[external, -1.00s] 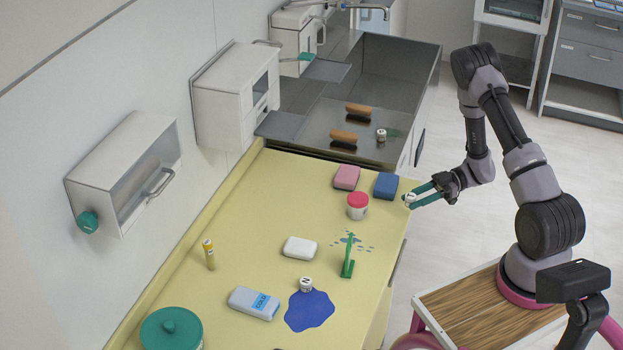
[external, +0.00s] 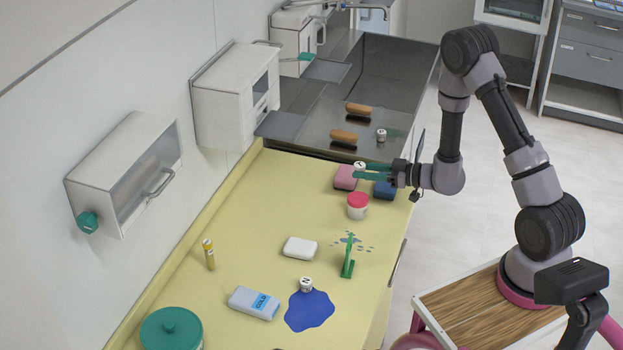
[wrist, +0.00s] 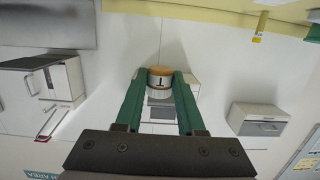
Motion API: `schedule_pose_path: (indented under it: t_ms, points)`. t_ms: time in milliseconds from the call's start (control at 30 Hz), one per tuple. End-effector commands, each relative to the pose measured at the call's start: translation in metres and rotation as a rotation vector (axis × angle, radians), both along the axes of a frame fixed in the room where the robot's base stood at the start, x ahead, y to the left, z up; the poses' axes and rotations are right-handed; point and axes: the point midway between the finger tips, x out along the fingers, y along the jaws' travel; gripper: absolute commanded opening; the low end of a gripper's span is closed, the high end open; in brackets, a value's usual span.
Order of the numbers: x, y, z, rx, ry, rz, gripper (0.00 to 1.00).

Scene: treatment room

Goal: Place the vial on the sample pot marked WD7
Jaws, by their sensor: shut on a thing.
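My gripper (external: 359,172) is shut on a small vial (external: 360,166) with a dark letter on its white end, held in the air by the far end of the yellow counter. In the wrist view the vial (wrist: 160,86) sits between the green fingers and shows a white body, a dark letter mark and an orange-brown end. A white pot with a red lid (external: 357,201) stands on the counter, nearer the camera than my gripper. No WD7 marking can be read on it; whether it is the sample pot I cannot tell.
A pink block (external: 346,178) and a blue block (external: 384,190) lie by my gripper. The sink (external: 330,120) lies beyond.

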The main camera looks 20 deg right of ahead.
Motion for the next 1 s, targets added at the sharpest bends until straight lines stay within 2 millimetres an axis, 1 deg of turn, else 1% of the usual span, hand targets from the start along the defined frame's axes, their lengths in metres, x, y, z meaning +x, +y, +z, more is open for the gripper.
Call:
schedule_pose_path:
  t_ms: [33,100,333,533,633,867,1000]
  points:
    - [-0.001,0.000,-0.013,-0.001,0.006,0.000,0.00]
    - [-0.001,0.000,-0.024,-0.001,0.005,0.002,0.00]
    - [0.000,0.000,-0.046,0.001,0.002,0.002,0.00]
    - [-0.001,0.000,-0.075,0.000,0.002,0.003,0.00]
    - [0.000,0.000,-0.081,0.000,0.000,0.002,0.00]
    - [0.000,0.000,-0.081,0.000,-0.001,0.002,0.00]
    - [0.000,0.000,-0.085,0.000,0.000,0.001,0.00]
